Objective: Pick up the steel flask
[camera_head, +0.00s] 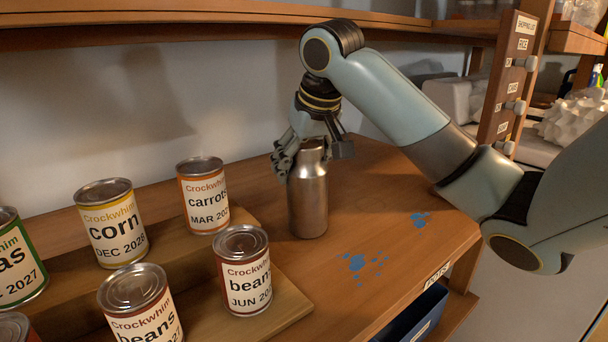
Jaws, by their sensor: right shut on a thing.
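The steel flask (308,202) stands upright on the wooden counter, near the middle of the view. It is brushed metal with a narrower neck. My right gripper (312,155) comes down from above and is shut on the top of the flask. Its fingers hide part of the neck and cap. The flask's base appears to be on or very close to the counter. My left gripper is not in view.
Several labelled cans stand at left on a stepped wooden riser; the carrots can (203,195) and a beans can (243,270) are closest to the flask. A shelf (200,20) runs overhead. Blue paint stains (362,263) mark otherwise free counter to the right.

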